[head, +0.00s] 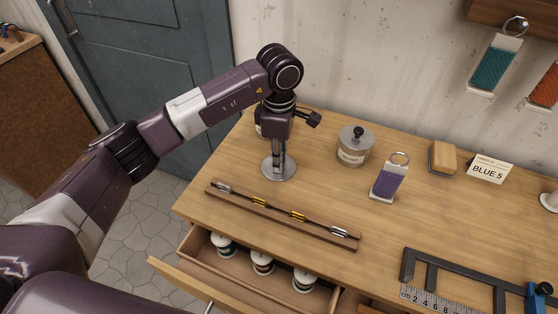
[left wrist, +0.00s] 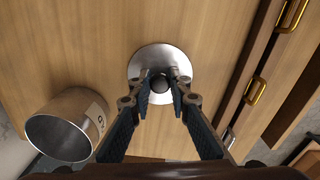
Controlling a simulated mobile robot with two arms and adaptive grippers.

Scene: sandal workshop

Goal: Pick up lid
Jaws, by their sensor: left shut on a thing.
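The lid (head: 268,172) is a round silver disc, seen at the left rear of the worktop in the head view. In the left wrist view the lid (left wrist: 150,54) has a dark round knob (left wrist: 159,84) in its middle. My left gripper (head: 279,160) points down over it; in the left wrist view my left gripper (left wrist: 160,80) is shut on the knob, with a fingertip on each side. I cannot tell whether the lid touches the worktop. An open metal can (left wrist: 62,135) stands beside the lid; in the head view it is mostly hidden behind my gripper. My right gripper is not in view.
A lidded pot (head: 353,155), a purple swatch (head: 387,184), a brush block (head: 442,158) and a BLUE 5 card (head: 490,169) stand to the right. A wooden rack (head: 280,214) lies in front. An open drawer (head: 178,276) holds several small jars below.

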